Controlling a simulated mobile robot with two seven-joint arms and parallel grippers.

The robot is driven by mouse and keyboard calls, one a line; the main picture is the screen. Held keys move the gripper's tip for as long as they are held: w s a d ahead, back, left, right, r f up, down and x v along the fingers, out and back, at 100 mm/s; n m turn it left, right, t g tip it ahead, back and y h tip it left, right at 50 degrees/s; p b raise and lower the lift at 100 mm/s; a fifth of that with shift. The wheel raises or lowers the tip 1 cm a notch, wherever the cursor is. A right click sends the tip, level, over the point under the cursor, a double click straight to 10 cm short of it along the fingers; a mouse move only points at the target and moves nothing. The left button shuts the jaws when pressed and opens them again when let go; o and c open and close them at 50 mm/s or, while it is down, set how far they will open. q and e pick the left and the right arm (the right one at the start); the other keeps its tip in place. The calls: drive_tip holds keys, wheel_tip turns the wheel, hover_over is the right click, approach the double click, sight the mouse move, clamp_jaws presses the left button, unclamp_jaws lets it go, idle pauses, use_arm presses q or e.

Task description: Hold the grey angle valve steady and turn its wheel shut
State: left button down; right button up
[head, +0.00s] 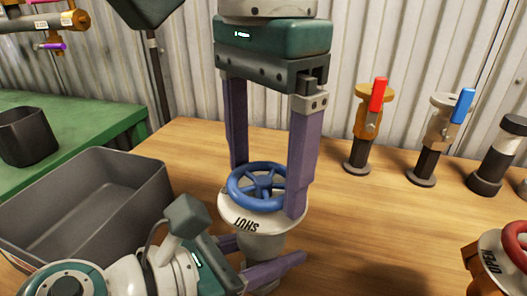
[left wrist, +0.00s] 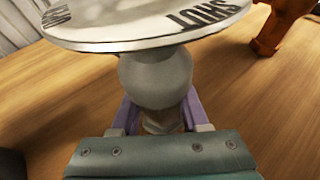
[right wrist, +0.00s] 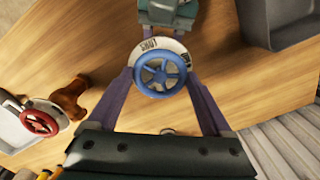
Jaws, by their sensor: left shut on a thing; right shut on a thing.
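The grey angle valve (head: 262,244) stands upright on the wooden bench, with a white round plate (head: 232,208) marked SHUT under its blue spoked wheel (head: 264,186). My left gripper (head: 263,252) comes in low and is shut on the valve's grey body; the left wrist view shows its purple fingers on both sides of the body (left wrist: 155,78) below the plate. My right gripper (head: 267,190) points down from above and is shut on the blue wheel, one finger on each side of the rim. The wheel also shows between these fingers in the right wrist view (right wrist: 162,73).
An open grey bin (head: 138,170) stands left, close to my left arm. Valves with a red lever (head: 378,95) and a blue lever (head: 462,105) stand at the back right. An orange valve with a red wheel (head: 518,243) is at the right. Bare bench lies between.

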use_arm(q)
drive_tip(key=shift+a, duration=0.1)
use_arm(e)
drive_tip(key=m, duration=1.4)
drive_tip(key=shift+s+m, duration=0.1)
drive_tip(key=shift+m, duration=0.2)
drive_tip(key=m, duration=0.3)
drive_tip(key=shift+m, duration=0.3)
drive_tip(key=m, duration=0.3)
drive_tip(key=shift+m+g, duration=0.3)
drive_tip(key=m, duration=0.6)
drive_tip(key=shift+s+a, duration=0.1)
drive_tip(key=shift+m, duration=0.3)
drive_tip(key=o, duration=1.2)
drive_tip(key=shift+c, duration=0.2)
